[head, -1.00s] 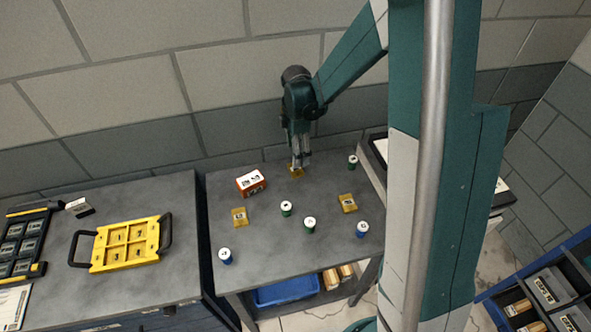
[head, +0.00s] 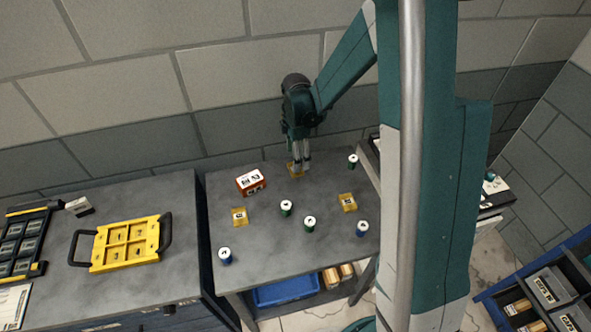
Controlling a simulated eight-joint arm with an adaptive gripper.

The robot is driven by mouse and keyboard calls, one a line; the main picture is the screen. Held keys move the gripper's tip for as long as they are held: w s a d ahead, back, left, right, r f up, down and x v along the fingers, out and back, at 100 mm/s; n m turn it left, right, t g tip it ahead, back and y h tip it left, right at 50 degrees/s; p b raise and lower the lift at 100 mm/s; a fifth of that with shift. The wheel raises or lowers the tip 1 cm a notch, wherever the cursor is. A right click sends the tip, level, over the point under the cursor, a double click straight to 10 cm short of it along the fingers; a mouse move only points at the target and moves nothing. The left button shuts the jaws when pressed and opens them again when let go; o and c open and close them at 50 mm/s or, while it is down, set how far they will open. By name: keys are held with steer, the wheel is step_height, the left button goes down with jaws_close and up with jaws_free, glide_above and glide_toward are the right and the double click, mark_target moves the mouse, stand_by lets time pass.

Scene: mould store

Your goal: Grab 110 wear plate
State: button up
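Three small yellow plates with dark-on-white labels lie on the grey table: one at the left (head: 239,217), one at the right (head: 348,203) and one at the back (head: 293,172). Their label numbers are too small to read, so I cannot tell which is the 110 wear plate. My gripper (head: 300,170) points down at the back plate, its fingertips at or just above it and partly covering it. I cannot tell whether the fingers touch or hold it.
An orange-brown box (head: 251,182) stands left of my gripper. Several white-topped green and blue cylinders, such as a green one (head: 286,209), stand around the table. A yellow tray (head: 125,244) lies on the left bench. The wall is close behind my gripper.

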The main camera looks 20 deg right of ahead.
steer(key=shift+f, duration=0.1)
steer(key=shift+a+f, duration=0.1)
steer(key=shift+f, duration=2.4)
steer(key=c, duration=1.2)
steer(key=shift+r, duration=0.15)
steer(key=shift+c, duration=0.2)
step_height(320, 180, up, 10)
